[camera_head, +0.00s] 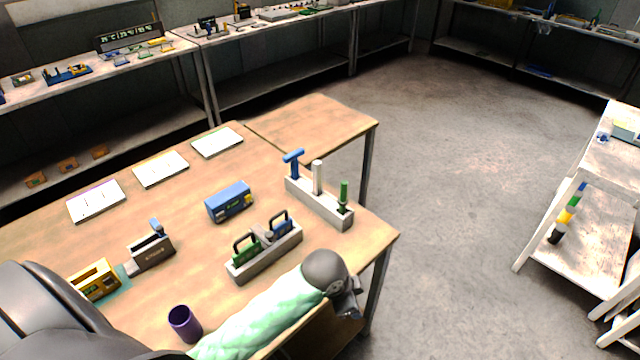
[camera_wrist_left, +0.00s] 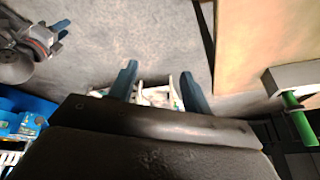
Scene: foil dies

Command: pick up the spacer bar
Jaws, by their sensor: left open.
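I cannot tell for sure which piece is the spacer bar. A pale upright bar (camera_head: 317,176) stands in the middle of a long grey holder (camera_head: 320,208), between a blue T-shaped handle (camera_head: 293,160) and a green handle (camera_head: 343,195). A grey piece (camera_head: 263,234) lies between the green and blue handled pieces in a nearer grey tray (camera_head: 265,262). My left gripper (camera_head: 350,301) is at the table's right edge, apart from both. In the left wrist view its blue fingers (camera_wrist_left: 160,83) are apart and empty, over the floor.
The wooden table (camera_head: 210,275) also holds a blue box (camera_head: 228,203), a yellow box (camera_head: 95,280), a dark block (camera_head: 152,252), a purple cup (camera_head: 184,323) and three white plates. White shelving (camera_head: 590,215) stands at right, with open floor (camera_head: 450,180) between.

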